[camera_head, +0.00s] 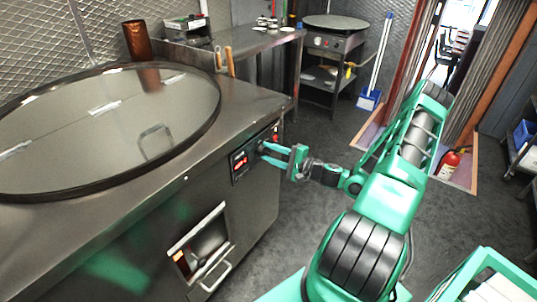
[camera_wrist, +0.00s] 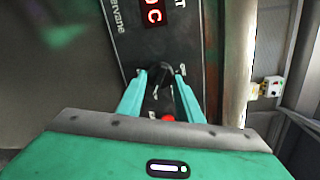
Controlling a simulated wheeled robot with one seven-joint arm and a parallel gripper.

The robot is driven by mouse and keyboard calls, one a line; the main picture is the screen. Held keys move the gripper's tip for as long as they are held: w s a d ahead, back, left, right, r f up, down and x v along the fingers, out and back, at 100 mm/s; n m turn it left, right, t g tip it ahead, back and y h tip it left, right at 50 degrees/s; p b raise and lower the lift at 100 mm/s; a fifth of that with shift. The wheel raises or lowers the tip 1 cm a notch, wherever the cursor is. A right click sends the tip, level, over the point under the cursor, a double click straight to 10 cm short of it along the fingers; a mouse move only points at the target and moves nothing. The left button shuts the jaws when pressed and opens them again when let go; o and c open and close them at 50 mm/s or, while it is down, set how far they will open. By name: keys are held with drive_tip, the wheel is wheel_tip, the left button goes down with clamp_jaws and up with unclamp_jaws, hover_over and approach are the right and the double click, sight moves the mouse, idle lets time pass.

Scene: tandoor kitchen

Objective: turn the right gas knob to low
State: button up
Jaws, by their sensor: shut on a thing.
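A dark control panel (camera_head: 240,164) with a red lit display is set in the side of the steel tandoor counter. In the wrist view the panel (camera_wrist: 130,45) fills the upper middle, with printed marks on it. A black knob (camera_wrist: 161,73) sits on the panel between my fingertips. My gripper (camera_head: 264,152) reaches the panel from the right, and its teal fingers are shut on the black knob. In the wrist view my gripper (camera_wrist: 160,77) stands on both sides of the knob. The knob's pointer and exact setting cannot be made out.
A red button (camera_wrist: 168,118) lies close by the fingers on the panel. The tandoor's round lid (camera_head: 100,115) covers the counter top. A hatch with a handle (camera_head: 215,277) is lower down. A stove (camera_head: 333,42) stands at the back, and the floor between is clear.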

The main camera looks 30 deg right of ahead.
drive_tip(key=shift+s+f, duration=0.1)
drive_tip(key=shift+f, duration=0.05)
drive_tip(key=o, duration=1)
drive_tip(key=shift+o, duration=0.2)
drive_tip(key=v, duration=1)
drive_tip(key=shift+s+d, duration=0.2)
drive_tip(key=shift+s, duration=0.1)
